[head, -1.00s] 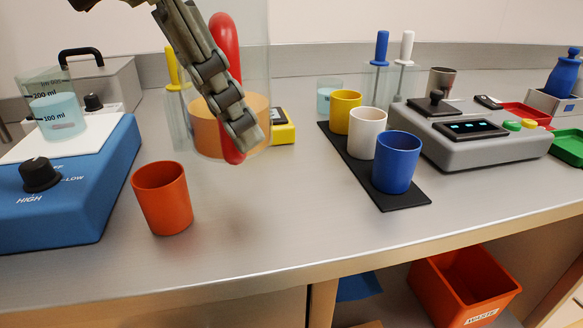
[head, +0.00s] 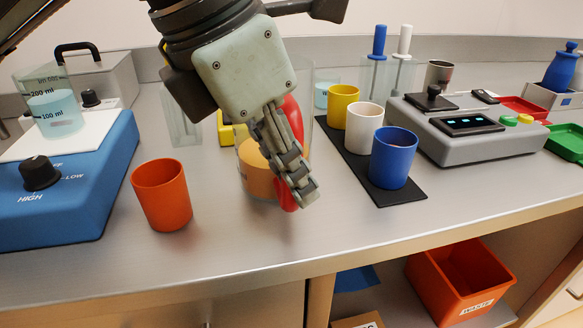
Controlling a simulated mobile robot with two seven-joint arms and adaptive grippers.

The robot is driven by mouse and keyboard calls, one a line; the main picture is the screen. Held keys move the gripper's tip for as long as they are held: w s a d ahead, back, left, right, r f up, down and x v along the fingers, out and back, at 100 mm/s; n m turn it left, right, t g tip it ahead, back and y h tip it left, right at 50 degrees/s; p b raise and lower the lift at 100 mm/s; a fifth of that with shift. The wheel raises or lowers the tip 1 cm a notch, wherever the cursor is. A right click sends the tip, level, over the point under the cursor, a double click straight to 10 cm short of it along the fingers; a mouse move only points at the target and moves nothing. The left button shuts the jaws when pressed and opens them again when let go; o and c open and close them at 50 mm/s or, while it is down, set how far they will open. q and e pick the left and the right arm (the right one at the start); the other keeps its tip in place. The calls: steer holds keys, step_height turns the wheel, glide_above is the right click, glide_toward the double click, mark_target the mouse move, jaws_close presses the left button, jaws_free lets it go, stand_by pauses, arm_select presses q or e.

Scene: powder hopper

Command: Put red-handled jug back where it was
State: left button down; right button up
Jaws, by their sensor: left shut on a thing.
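The red-handled jug (head: 257,178) is a clear vessel with an orange fill in its lower part. It is in the middle of the head view, left of the black mat, and my left gripper hides much of it. My left gripper (head: 297,190) is shut on the jug's red handle (head: 291,118), with its fingers pointing down along it. I cannot tell whether the jug's base touches the counter. My right gripper does not show.
An orange cup (head: 162,195) stands to the left. Yellow, white and blue (head: 393,158) cups stand on a black mat (head: 401,197) close to the jug's right. A blue stirrer (head: 70,190) is far left, a grey console (head: 470,140) right. The front counter is clear.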

arm_select(q)
steer(key=c, duration=1.4)
jaws_free()
steer(key=v, duration=1.2)
